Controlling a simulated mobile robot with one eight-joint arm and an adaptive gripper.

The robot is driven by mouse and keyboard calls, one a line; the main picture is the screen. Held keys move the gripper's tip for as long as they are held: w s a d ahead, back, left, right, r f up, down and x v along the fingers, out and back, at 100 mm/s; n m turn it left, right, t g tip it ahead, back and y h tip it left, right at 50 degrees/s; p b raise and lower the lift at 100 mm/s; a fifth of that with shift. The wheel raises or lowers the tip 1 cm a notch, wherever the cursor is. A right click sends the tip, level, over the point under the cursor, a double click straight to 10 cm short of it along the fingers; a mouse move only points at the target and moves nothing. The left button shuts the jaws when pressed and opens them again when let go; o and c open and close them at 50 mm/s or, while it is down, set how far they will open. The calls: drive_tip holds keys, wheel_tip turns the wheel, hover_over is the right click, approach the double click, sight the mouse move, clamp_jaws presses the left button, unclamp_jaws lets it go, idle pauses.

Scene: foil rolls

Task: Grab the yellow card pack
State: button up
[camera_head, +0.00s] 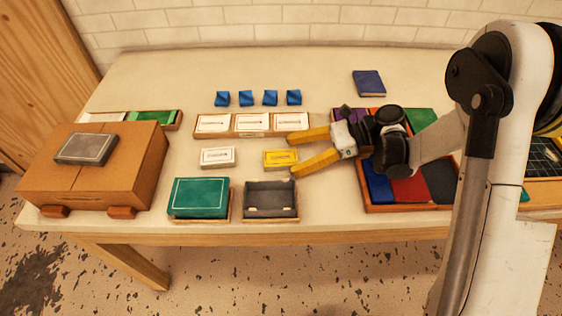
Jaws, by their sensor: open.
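The yellow card pack (279,159) lies flat on the table in the middle of the head view. It is a small yellow box with a pale label on top. My gripper (293,154) reaches in from the right. Its two yellow fingers are spread apart and point left, one on the far side of the pack and one on the near side. Nothing is held between the fingers.
A white pack (217,157) lies left of the yellow one. A wooden tray of white cards (251,123) is behind. A green box (200,196) and a dark open tray (270,199) are in front. A brown case (100,178) stands left; a multicoloured tray (407,208) is right.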

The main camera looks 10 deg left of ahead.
sight(284, 157)
drive_tip(key=b+x, duration=0.1)
drive_tip(key=x, duration=0.2)
drive_tip(key=shift+a+f, duration=0.15)
drive_tip(key=shift+f, duration=0.1)
drive_tip(key=c, duration=1.3)
drive_tip(key=shift+r, duration=0.2)
